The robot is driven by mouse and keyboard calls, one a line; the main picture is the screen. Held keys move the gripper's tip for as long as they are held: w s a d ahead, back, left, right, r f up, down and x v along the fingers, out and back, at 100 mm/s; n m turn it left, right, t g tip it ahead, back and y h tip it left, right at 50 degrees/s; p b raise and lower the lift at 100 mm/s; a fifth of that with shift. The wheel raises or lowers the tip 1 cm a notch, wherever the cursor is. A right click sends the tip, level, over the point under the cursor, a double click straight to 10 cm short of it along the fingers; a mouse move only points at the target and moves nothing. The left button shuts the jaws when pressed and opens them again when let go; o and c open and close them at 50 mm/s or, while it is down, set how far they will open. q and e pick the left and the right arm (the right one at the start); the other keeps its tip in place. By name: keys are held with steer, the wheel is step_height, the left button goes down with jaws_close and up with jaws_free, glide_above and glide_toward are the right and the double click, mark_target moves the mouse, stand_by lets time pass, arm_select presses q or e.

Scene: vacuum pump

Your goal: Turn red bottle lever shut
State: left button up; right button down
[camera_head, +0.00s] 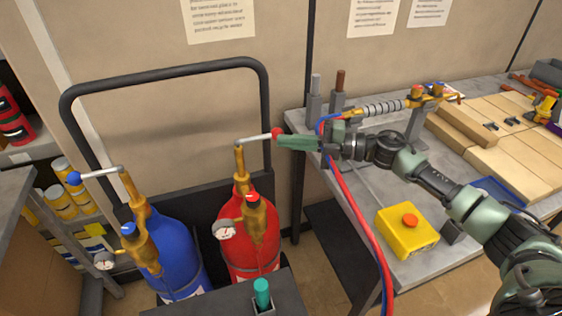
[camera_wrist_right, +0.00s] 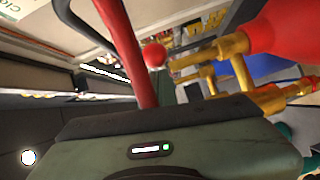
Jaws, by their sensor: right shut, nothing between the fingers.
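The red bottle (camera_head: 236,232) stands on the cart with a brass valve (camera_head: 241,158) on top. Its grey lever (camera_head: 257,138) sticks out to the right and ends in a red ball knob (camera_head: 275,133). My right gripper (camera_head: 283,141) is shut and empty, with its tip right beside the knob; I cannot tell whether they touch. In the wrist view the red knob (camera_wrist_right: 154,55) shows beyond the green gripper body (camera_wrist_right: 180,150), with the brass valve (camera_wrist_right: 245,60) to its right. The fingertips are hidden there. My left gripper is not in view.
A blue bottle (camera_head: 178,252) with a blue-knobbed lever (camera_head: 100,173) stands left. The black cart handle (camera_head: 165,70) rises behind. Red and blue hoses (camera_head: 352,205) hang beside my right arm. A workbench (camera_head: 425,258) with a yellow button box (camera_head: 405,235) is right.

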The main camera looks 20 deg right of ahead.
steer(key=shift+w+d+r, duration=0.2)
steer(key=shift+r, duration=0.05)
steer(key=shift+d, duration=0.1)
steer(key=b+v, duration=0.1)
steer(key=v, duration=0.6)
steer(key=shift+s+b, duration=0.3)
steer(key=shift+b, duration=0.05)
steer(key=shift+d+f, duration=0.1)
